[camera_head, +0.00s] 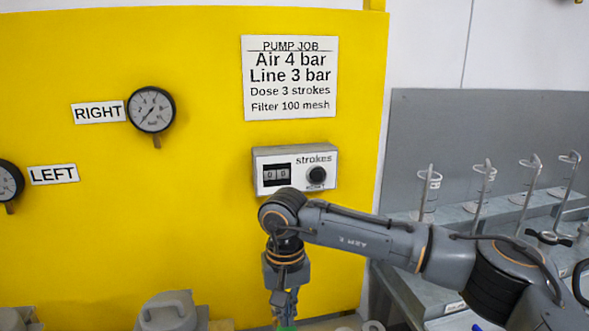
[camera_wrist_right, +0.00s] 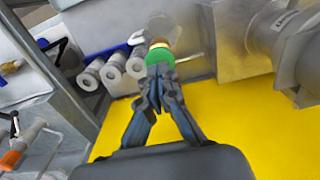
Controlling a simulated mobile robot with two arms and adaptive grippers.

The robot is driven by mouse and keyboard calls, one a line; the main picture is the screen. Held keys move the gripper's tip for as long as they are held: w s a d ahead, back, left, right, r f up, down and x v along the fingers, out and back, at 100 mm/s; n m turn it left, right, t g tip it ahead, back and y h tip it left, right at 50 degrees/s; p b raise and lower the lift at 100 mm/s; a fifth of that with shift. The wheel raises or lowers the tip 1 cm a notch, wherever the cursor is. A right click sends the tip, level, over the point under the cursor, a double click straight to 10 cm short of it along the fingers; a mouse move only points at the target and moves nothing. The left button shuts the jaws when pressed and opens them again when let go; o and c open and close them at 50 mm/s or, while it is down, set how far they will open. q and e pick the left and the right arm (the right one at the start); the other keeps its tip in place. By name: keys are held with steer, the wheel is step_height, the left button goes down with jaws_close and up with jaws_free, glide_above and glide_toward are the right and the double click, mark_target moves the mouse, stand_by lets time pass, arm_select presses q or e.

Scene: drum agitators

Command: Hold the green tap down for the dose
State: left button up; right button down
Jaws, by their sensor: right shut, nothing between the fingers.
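The green tap (camera_wrist_right: 159,54) is a round green knob with a brass-coloured part behind it, seen at the upper middle of the right wrist view. A sliver of green (camera_head: 287,328) shows at the bottom edge of the head view. My right gripper (camera_wrist_right: 158,76) is shut with nothing between its fingers. Its fingertips are at the near side of the green tap and seem to touch it; I cannot tell whether the tap is pressed. In the head view my right gripper (camera_head: 285,303) points down, its tips near the bottom edge. My left gripper is not in view.
A yellow panel (camera_head: 120,230) carries two gauges, a PUMP JOB sign (camera_head: 290,78) reading dose 3 strokes, and a strokes counter (camera_head: 277,174) that seems to show zeros.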

mark_target(287, 330)
steer(key=shift+f, duration=0.2)
steer(key=shift+f+b, duration=1.3)
steer(key=shift+f, duration=0.05)
stand_by(6.5)
